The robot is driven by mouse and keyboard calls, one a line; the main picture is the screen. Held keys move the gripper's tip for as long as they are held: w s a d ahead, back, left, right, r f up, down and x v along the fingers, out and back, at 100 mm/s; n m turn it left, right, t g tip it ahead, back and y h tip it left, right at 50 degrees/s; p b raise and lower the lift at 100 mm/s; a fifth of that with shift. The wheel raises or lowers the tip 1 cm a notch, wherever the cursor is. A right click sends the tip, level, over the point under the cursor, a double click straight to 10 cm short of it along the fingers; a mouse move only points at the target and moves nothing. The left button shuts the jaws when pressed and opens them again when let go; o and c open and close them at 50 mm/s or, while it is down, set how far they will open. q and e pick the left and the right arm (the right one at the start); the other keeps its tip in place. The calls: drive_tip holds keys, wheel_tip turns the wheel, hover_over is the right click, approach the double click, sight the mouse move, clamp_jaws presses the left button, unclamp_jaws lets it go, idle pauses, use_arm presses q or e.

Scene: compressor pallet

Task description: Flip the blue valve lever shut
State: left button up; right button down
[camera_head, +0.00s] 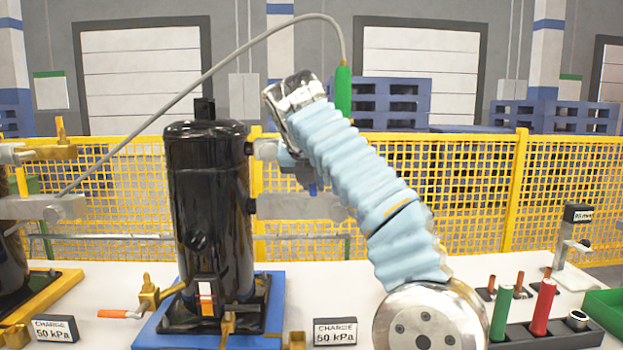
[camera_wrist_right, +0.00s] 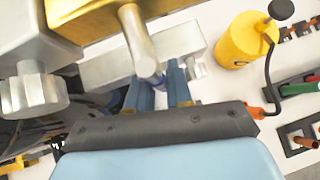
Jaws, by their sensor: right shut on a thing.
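My right gripper (camera_head: 300,172) reaches in from the right on a pale blue sleeved arm and is shut beside the upper right of the black compressor (camera_head: 205,205). A small piece of the blue valve lever (camera_head: 313,189) shows just below the jaws; the jaws hide the rest. In the right wrist view the jaws (camera_wrist_right: 162,90) close around the end region of a grey rod (camera_wrist_right: 140,40), below a gold block (camera_wrist_right: 105,12). Blue parts show there on both sides, and I cannot tell lever from finger exactly. My left gripper is not in view.
A silver bar (camera_head: 295,206) runs behind the jaws. A green-handled hose (camera_head: 343,92) stands behind my forearm. A brass valve with an orange lever (camera_head: 118,313) sits at the compressor's foot. A holder (camera_head: 560,335) with green and red handles is at right. A yellow canister (camera_wrist_right: 238,45) stands nearby.

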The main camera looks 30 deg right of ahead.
drive_tip(key=shift+a, duration=0.1)
idle(0.3)
drive_tip(key=c, duration=1.1)
unclamp_jaws()
drive_tip(key=shift+c, duration=0.2)
drive_tip(key=p+v, duration=0.1)
drive_tip(key=v, duration=0.6)
drive_tip(key=shift+r, duration=0.2)
drive_tip(key=shift+s, duration=0.15)
